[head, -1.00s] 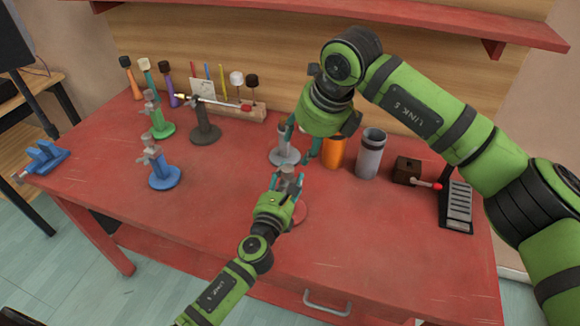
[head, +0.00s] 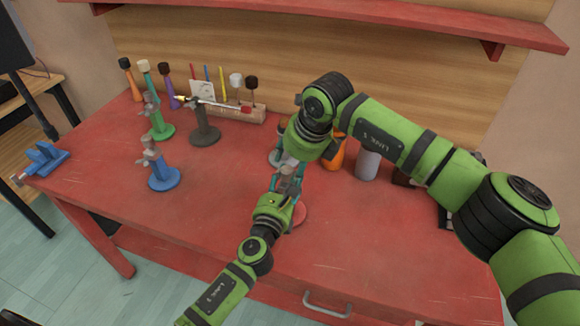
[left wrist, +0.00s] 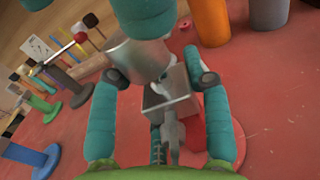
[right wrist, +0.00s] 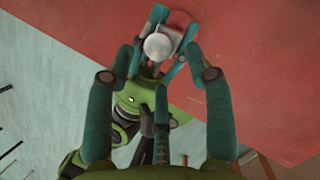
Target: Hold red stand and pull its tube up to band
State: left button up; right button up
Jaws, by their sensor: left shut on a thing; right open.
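The red stand shows its round red base (head: 300,214) near the middle front of the table. My left gripper (head: 287,184) is shut on the stand's grey collar, which shows between the fingers in the left wrist view (left wrist: 168,98). The pale rounded top of its tube (right wrist: 158,47) shows in the right wrist view, between the left gripper's teal fingers. My right gripper (right wrist: 163,72) is open above the tube top, pointing down, with no contact visible. The band on the tube cannot be made out.
A grey stand behind is mostly hidden by my right gripper. An orange cylinder (head: 337,157) and a grey cylinder (head: 367,164) stand to its right, partly covered by my arm. Blue (head: 164,179), green (head: 160,131) and dark (head: 205,136) stands are at left. The front right is clear.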

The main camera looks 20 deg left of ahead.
aim_at(289, 171)
jog(key=shift+x, duration=1.85)
grip_shut()
jog(key=shift+d+r, duration=0.1)
